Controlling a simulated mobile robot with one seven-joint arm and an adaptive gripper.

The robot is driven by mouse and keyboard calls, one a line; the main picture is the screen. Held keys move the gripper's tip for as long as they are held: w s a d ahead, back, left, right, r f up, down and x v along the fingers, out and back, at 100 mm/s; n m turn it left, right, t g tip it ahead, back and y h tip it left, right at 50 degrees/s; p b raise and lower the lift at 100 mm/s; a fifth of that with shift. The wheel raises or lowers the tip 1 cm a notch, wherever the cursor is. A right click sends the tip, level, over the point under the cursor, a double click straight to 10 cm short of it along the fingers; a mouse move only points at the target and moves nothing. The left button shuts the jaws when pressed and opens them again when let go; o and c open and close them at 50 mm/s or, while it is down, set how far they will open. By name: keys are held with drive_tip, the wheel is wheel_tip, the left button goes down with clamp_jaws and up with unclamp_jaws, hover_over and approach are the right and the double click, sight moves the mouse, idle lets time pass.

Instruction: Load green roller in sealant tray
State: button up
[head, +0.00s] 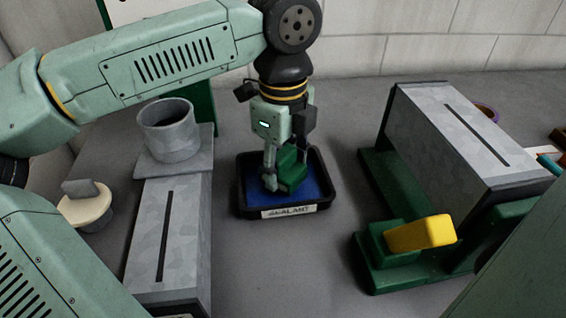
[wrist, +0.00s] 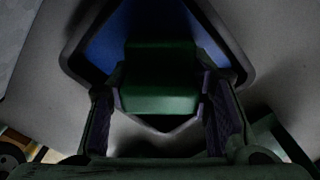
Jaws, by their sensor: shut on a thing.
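The sealant tray (head: 327,190) is a black-rimmed square tray with a blue inside and a label reading SEALANT on its front. My gripper (head: 280,175) points down over the tray and is shut on the green roller (head: 292,172). The roller is within the tray's outline in the head view; whether it touches the blue surface I cannot tell. In the wrist view the green roller (wrist: 158,90) sits between the two fingers, with the blue inside of the tray (wrist: 105,48) behind it. The fingers hide part of the roller.
A grey slotted duct (head: 168,235) with a round collar (head: 168,128) stands left of the tray. A larger slotted duct (head: 450,125) rests on a green stand at right, with a yellow block (head: 420,233) in front. A round cream-coloured item (head: 84,208) lies at far left. Bare bench lies before the tray.

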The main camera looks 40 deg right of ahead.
sight(284, 154)
drive_tip(key=shift+f+b, duration=0.6)
drive_tip(key=shift+b, duration=0.2)
idle(1.8)
drive_tip(key=shift+r+p, duration=2.2)
drive_tip(key=shift+r, duration=1.4)
drive_tip(key=shift+s+f, duration=0.1)
drive_tip(key=shift+f, duration=0.05)
